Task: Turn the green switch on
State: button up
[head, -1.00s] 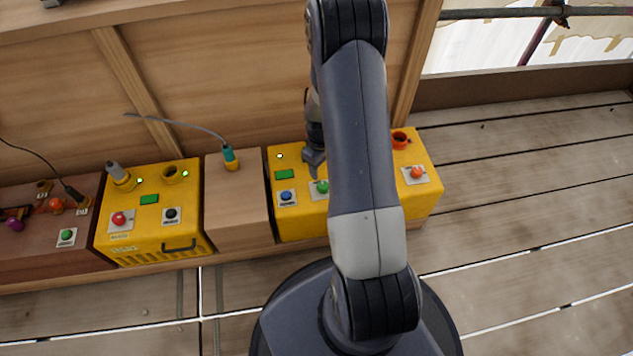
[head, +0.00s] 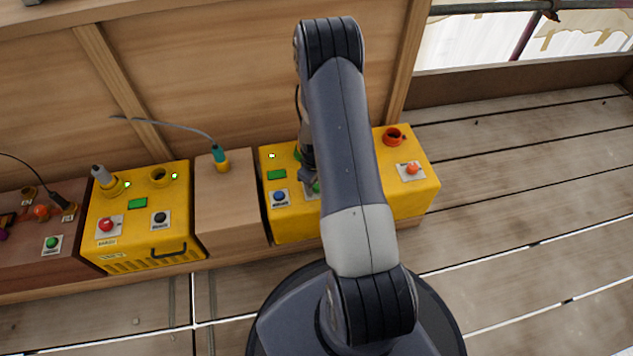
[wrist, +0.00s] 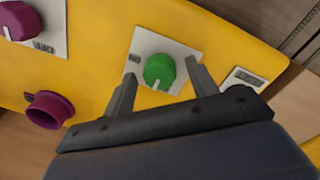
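The green switch is a round green knob (wrist: 159,70) on a pale plate (wrist: 190,51) on a yellow box. In the wrist view a light mark shows on the knob's lower edge. My gripper (wrist: 161,76) is open, with one finger on each side of the knob. I cannot tell whether the fingers touch it. In the head view my gripper (head: 308,181) is at the top of the yellow box (head: 410,196), and the green knob (head: 316,188) is partly hidden by my arm.
The wrist view shows a purple knob (wrist: 18,20) and purple socket (wrist: 47,110). A wooden block (head: 226,195) and another yellow box (head: 135,215) stand to the left.

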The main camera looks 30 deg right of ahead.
jog(key=c, duration=1)
jog(key=shift+o, duration=0.2)
jog(key=shift+m, duration=0.3)
jog(key=m+b, duration=0.1)
jog(key=m, duration=0.3)
jog(key=m+b, duration=0.1)
jog(key=m, duration=0.3)
jog(key=shift+w+m, duration=0.1)
jog(key=shift+m, duration=0.2)
jog(key=m+b, duration=0.1)
jog(key=m, duration=0.3)
jog(key=shift+g, duration=0.3)
jog(key=m, duration=0.4)
jog(key=shift+m, duration=0.4)
